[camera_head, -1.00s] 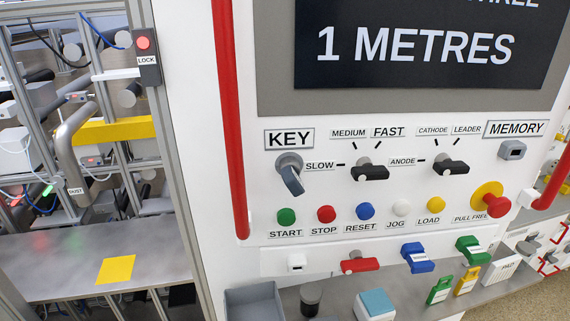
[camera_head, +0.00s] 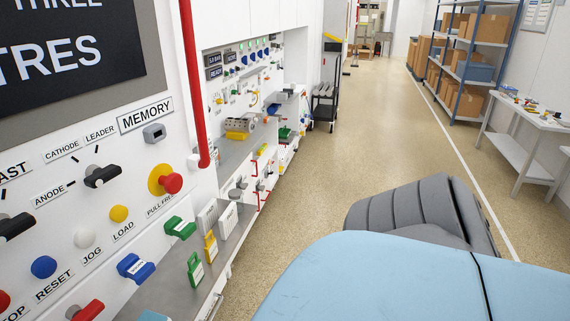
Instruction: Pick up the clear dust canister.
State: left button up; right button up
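I see no clear dust canister in the head view now. The steel ledge (camera_head: 160,296) under the control panel shows only in part, and its left end is cut off by the bottom edge of the picture. Neither of my grippers is in view.
The control panel with its red stop button (camera_head: 171,183) and red rail (camera_head: 193,80) is at left. Green (camera_head: 195,270) and yellow (camera_head: 210,248) tags stand on the ledge. A black cart (camera_head: 325,105), shelving (camera_head: 468,60) and a white table (camera_head: 525,125) flank an open aisle floor (camera_head: 380,125).

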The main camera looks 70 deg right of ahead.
aim_at(236, 195)
jog(key=k+j+z, duration=0.1)
jog(key=z, duration=1.7)
jog(key=i+l+u, duration=0.15)
jog(key=u, duration=1.05)
jog(key=i+l+u, duration=0.15)
jog(key=l+u, duration=0.6)
jog(key=l, duration=0.2)
jog(key=l+u, duration=0.4)
jog(key=l, duration=1.45)
jog(key=k+l, duration=0.15)
jog(key=l, duration=0.65)
jog(key=l+u, duration=0.1)
jog(key=l, duration=0.7)
jog(key=k, duration=0.05)
